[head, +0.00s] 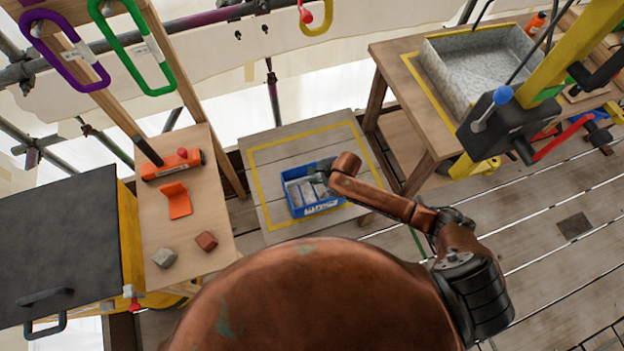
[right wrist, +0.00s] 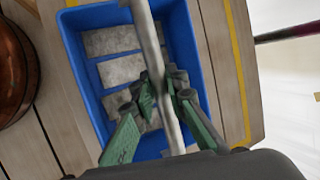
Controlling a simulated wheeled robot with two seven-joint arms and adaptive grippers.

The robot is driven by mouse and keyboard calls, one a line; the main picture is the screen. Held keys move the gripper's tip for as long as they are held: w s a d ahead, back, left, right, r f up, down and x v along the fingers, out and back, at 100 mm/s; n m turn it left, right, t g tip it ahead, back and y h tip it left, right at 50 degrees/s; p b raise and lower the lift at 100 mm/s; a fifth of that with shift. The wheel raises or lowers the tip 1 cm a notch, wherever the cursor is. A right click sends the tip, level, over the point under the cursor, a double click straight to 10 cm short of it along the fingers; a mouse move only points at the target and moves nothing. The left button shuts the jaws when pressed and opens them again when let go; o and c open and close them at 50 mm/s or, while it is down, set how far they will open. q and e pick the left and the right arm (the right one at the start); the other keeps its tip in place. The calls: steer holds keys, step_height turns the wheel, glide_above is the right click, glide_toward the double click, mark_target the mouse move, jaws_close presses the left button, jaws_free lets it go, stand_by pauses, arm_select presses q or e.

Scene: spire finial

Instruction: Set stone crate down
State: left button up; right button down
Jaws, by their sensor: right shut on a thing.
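The stone crate (head: 318,209) is a blue open box with grey stone blocks inside. In the head view it is over the low wooden table, inside the yellow outline (head: 262,192) and close to its near edge. Whether its base touches the boards is hard to tell. My right gripper (head: 328,172) is above the crate. In the right wrist view my right gripper (right wrist: 163,92) has its green fingers shut on the grey bar handle (right wrist: 150,38) that crosses over the blue crate (right wrist: 86,90). The handle hides part of the stones. My left gripper is out of view.
A wooden bench (head: 216,222) at left holds an orange tool, an orange bracket and two small stones. A higher table (head: 405,110) with a grey metal tray (head: 445,88) stands at right. Bare boards lie left of and behind the crate within the outline.

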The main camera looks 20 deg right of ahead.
steer(key=shift+w+a, duration=0.1)
steer(key=shift+w, duration=0.2)
steer(key=shift+w+a+f, duration=0.1)
steer(key=shift+w+f, duration=0.05)
steer(key=shift+f, duration=0.7)
steer(key=shift+w+f, duration=0.1)
steer(key=shift+f, duration=0.7)
steer(key=c, duration=1.9)
jaws_free()
steer(key=shift+s+f, duration=0.1)
steer(key=shift+c, duration=0.2)
